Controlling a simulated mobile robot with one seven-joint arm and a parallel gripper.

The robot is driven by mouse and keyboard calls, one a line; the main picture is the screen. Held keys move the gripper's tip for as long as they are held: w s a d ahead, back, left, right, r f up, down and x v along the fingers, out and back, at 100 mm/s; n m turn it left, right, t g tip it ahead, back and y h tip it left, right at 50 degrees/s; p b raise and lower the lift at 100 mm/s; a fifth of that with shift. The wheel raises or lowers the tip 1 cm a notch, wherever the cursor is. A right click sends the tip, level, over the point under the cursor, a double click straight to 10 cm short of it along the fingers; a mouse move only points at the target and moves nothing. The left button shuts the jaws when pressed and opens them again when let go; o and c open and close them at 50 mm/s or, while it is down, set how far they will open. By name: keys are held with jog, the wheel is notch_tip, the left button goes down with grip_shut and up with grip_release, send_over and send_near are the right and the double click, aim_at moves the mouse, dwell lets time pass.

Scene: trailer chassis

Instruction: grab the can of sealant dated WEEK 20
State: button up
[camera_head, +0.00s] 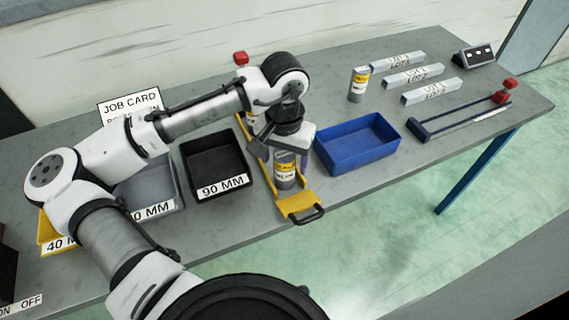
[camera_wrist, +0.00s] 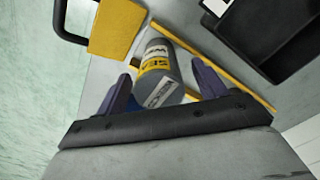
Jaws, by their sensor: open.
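A grey can with a yellow label band (camera_head: 285,170) stands on the yellow-edged carrier (camera_head: 298,203) near the front of the bench. My gripper (camera_head: 288,150) is above it, fingers pointing down. In the wrist view the can (camera_wrist: 157,72) lies between my two open fingers (camera_wrist: 160,92), with gaps beside it. Its label shows part of a word starting "SEA"; its date is too small to read. A second can (camera_head: 358,84) with a yellow band stands at the back right. Another can (camera_head: 254,118) is partly hidden behind my gripper.
A blue tray (camera_head: 372,158) is right of the carrier, and a black "90 MM" bin (camera_head: 215,165) is left of it. Grey labelled bars (camera_head: 417,74) and a blue clamp-like tool (camera_head: 450,124) lie to the right. A job card (camera_head: 130,106) stands at the back left.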

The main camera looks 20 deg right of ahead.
jog(key=shift+f, duration=0.75)
jog(key=c, duration=1.2)
jog(key=shift+r, duration=0.1)
